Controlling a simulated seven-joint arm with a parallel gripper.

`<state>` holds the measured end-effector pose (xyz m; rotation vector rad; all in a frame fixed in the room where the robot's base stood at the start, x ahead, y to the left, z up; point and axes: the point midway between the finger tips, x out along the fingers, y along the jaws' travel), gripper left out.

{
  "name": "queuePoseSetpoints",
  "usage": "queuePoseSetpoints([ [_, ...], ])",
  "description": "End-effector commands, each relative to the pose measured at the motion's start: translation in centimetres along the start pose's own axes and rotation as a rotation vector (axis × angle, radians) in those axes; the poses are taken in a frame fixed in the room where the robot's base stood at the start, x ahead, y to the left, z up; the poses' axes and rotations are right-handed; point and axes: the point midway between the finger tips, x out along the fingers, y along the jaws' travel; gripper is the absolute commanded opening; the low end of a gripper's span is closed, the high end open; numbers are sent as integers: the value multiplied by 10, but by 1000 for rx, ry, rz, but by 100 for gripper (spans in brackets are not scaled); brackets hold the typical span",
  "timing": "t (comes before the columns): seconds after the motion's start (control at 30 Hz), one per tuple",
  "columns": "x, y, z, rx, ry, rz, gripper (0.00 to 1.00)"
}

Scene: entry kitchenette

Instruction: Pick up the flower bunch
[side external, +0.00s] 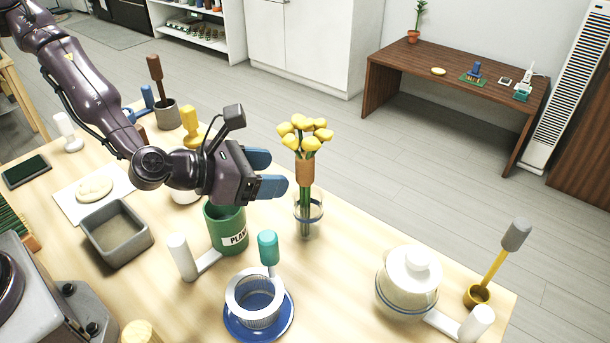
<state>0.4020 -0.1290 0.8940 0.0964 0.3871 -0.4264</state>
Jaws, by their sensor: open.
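The flower bunch (304,137) has several yellow heads, green stems and a brown wrap (305,172) around the stems. It stands upright in a clear glass vase (309,222) on the wooden table. My gripper (276,173) is just left of the flowers in the side external view, with its two blue fingers pointing right toward the wrap. The fingers are apart and nothing shows between them. They appear short of the wrap, though the depth between them is hard to judge. The table behind my gripper is partly hidden.
A green pot (226,222) stands below my gripper. A white ribbed cup on a blue saucer (283,322) and a teal-topped handle (268,247) are in front. A lidded white pot (408,280) stands to the right. The table (345,250) is bare between the vase and the lidded pot.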

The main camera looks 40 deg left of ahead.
Motion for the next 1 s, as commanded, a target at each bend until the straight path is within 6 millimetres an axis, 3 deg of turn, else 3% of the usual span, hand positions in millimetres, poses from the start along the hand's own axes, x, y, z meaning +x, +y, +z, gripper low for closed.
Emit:
queuePoseSetpoints([
  [0.27,27,0,1,-17,-5,4,61],
  [0.53,68,0,0,-15,-4,3,61],
  [0.87,74,0,0,-14,-3,3,61],
  [1.0,74,0,0,-13,-3,3,29],
])
